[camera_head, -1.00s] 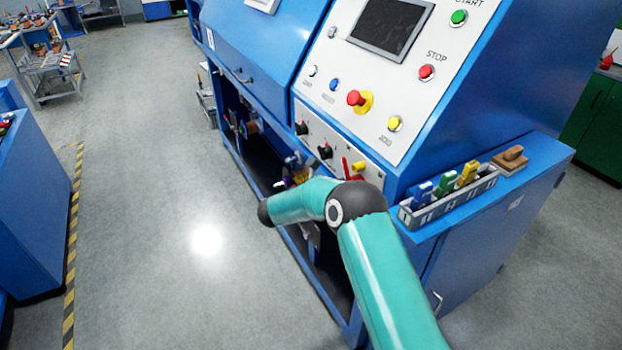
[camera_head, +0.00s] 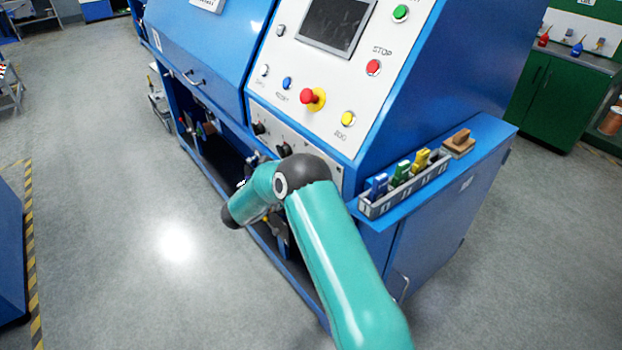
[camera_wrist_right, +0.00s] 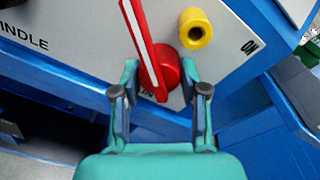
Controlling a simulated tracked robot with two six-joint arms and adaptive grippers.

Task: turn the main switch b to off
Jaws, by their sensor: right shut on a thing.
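The main switch (camera_wrist_right: 163,68) shows in the right wrist view as a red round hub with a long red and white lever rising up and left from it. It sits on a grey panel, with an "ON" label to its right and another label by its foot, partly hidden. My right gripper (camera_wrist_right: 160,88) has one finger on each side of the red hub and is shut on the switch. In the head view my right arm hides the switch and the gripper. My left gripper is in neither view.
A yellow ring-shaped fitting (camera_wrist_right: 195,28) is beside the switch. In the head view, the blue machine's control panel carries a red emergency button (camera_head: 309,97) and a yellow button (camera_head: 348,118). A grey tray (camera_head: 364,209) with colored items stands on the side ledge.

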